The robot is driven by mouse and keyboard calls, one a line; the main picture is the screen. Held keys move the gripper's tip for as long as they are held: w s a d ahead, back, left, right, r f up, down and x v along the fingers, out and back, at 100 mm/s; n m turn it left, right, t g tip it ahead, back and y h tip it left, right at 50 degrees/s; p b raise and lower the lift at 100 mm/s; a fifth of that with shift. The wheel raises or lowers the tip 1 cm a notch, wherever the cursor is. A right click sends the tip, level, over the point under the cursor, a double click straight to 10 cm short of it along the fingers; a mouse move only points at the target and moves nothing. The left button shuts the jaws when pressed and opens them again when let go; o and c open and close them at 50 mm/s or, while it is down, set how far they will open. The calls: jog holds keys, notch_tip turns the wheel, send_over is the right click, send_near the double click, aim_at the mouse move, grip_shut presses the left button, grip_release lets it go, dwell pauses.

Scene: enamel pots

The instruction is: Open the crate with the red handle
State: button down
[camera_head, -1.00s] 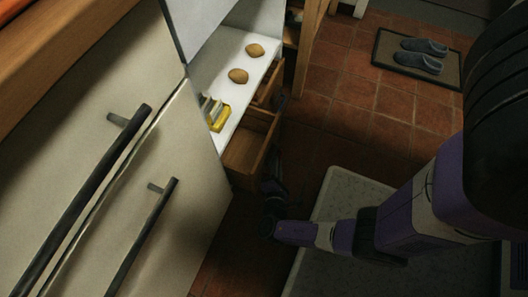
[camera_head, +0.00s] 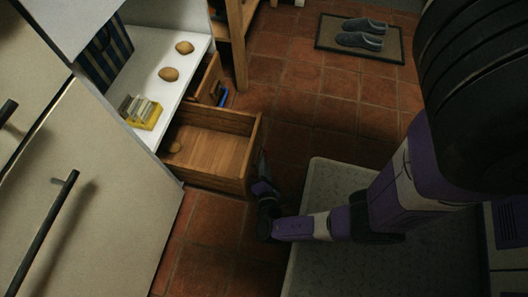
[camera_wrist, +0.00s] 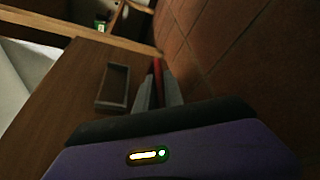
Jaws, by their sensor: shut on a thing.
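The wooden crate (camera_head: 205,150) stands pulled out like a drawer below the white shelf in the head view, its inside showing. My gripper (camera_head: 263,168) is at its front face, on the right side. In the wrist view, the red handle (camera_wrist: 157,68) shows as a thin red bar between the fingertips of my gripper (camera_wrist: 158,85), which is shut on it. The crate's wooden front (camera_wrist: 75,90) lies to the left of the fingers, with a grey rectangular frame (camera_wrist: 113,86) on it. Most of the handle is hidden by the fingers.
Another wooden crate (camera_head: 207,82) sits behind, with a blue handle (camera_head: 223,97). The shelf (camera_head: 150,62) bears two potato-like things and a yellow holder (camera_head: 146,121).

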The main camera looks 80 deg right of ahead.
jog(key=shift+s+a, duration=0.1)
jog(key=shift+s, duration=0.1)
jog(key=c, duration=1.7)
grip_release()
jog(key=p+v, duration=0.2)
jog(key=v, duration=0.5)
jog(key=shift+s+a, duration=0.15)
jog(key=shift+a, duration=0.2)
